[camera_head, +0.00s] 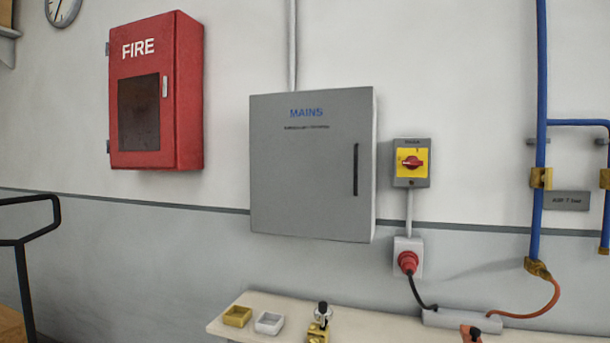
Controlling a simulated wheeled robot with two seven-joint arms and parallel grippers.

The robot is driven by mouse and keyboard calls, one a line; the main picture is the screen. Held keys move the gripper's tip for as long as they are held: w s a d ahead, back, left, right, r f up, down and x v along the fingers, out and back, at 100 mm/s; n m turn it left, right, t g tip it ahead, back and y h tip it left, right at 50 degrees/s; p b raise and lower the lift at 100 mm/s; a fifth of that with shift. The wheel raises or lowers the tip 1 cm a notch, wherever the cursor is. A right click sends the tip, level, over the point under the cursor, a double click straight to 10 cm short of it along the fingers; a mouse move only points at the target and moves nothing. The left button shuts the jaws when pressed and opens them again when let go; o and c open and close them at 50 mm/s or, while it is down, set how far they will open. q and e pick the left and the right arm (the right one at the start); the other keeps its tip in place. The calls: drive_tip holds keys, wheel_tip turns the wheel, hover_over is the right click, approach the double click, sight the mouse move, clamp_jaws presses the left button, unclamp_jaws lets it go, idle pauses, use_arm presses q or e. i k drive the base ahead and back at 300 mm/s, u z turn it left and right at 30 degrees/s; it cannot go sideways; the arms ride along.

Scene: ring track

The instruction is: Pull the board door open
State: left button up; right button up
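The grey board marked MAINS (300,190) hangs on the wall in the middle of the view. Its door (290,205) is flush with the box and looks shut. A dark vertical handle (356,170) sits near the door's right edge. Neither of my grippers shows in the head view.
A red FIRE cabinet (185,95) hangs to the left, and a yellow-faced switch with a red knob (411,162) to the right. Below is a bench (375,332) with two small trays and a brass fitting (319,325). Blue pipes (541,80) run down the right wall.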

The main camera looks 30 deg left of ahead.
sight(311, 151)
drive_tip(key=u, duration=0.2)
drive_tip(key=k, duration=0.4)
drive_tip(key=z, duration=0.8)
drive_tip(key=i, duration=0.9)
drive_tip(key=u, duration=0.65)
